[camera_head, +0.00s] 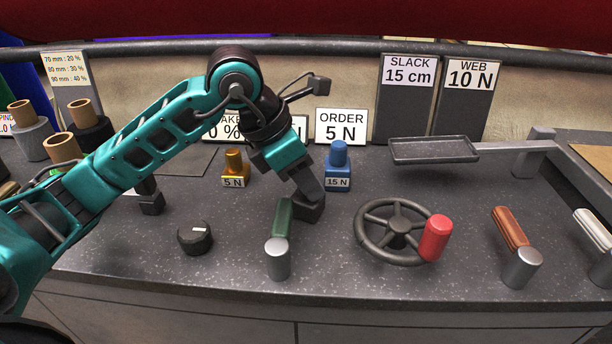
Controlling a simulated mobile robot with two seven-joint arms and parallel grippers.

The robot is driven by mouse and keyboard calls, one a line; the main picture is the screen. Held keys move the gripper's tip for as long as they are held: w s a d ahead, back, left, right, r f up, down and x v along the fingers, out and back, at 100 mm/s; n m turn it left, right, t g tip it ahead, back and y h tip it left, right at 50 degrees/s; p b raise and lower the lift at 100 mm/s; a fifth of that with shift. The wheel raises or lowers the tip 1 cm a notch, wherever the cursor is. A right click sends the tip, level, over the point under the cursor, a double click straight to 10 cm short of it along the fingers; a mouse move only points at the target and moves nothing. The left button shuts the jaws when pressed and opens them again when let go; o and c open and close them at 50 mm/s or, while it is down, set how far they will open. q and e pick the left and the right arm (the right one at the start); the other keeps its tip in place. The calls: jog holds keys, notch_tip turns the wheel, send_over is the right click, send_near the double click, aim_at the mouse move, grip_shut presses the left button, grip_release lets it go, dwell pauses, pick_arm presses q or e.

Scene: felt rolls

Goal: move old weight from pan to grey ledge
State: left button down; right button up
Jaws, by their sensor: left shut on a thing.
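The pan (435,151) is a dark rectangular tray on a bracket at the right, and nothing lies on it. My left gripper (309,198) points down over the middle of the counter, behind the green-handled lever (280,235). It is shut on what looks like a dark block (311,211); no label shows on it, and the lever partly hides it. A yellow 5 N weight (235,168) and a blue 15 N weight (337,168) stand upright behind the gripper, apart from it. I cannot tell which surface is the grey ledge. My right gripper is not in view.
A handwheel with a red knob (435,238), a brown-handled lever (512,232) and a black dial (195,238) stand along the front. A small black object (151,203) is at the left. Signs (341,126) line the back. The counter between lever and handwheel is clear.

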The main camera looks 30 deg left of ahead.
pick_arm(q)
jog(key=c, duration=0.8)
grip_release()
jog(key=shift+o, duration=0.2)
jog(key=shift+f, duration=0.1)
jog(key=p+v, duration=0.2)
jog(key=v, duration=1.1)
jog(key=shift+p, duration=0.35)
